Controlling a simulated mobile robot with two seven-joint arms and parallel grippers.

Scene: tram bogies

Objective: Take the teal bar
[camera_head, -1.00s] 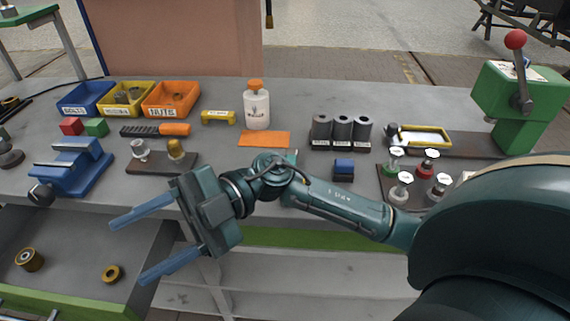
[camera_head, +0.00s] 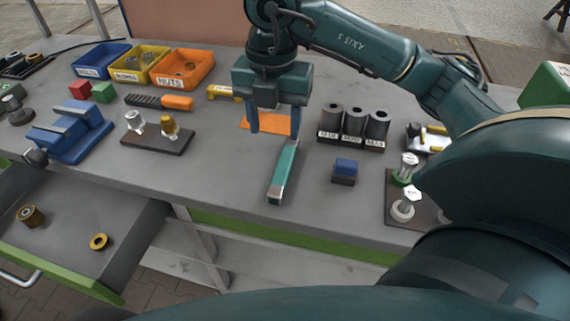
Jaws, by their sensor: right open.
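The teal bar (camera_head: 284,171) lies on the grey workbench (camera_head: 225,190), its near end pale metal and pointing toward the bench's front edge. My right gripper (camera_head: 275,130) points down over the far end of the bar, its two blue fingers apart. The right finger is close to the bar's far end; whether they touch I cannot tell. Nothing shows between the fingers but the orange sheet (camera_head: 268,121) behind them. My left gripper is not in view.
A blue-and-dark block (camera_head: 344,171) and a rack of grey cylinders (camera_head: 354,122) stand right of the bar. A stand with two fittings (camera_head: 157,138) and a blue vise (camera_head: 68,138) are to the left. An open drawer (camera_head: 125,262) juts out at the front left.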

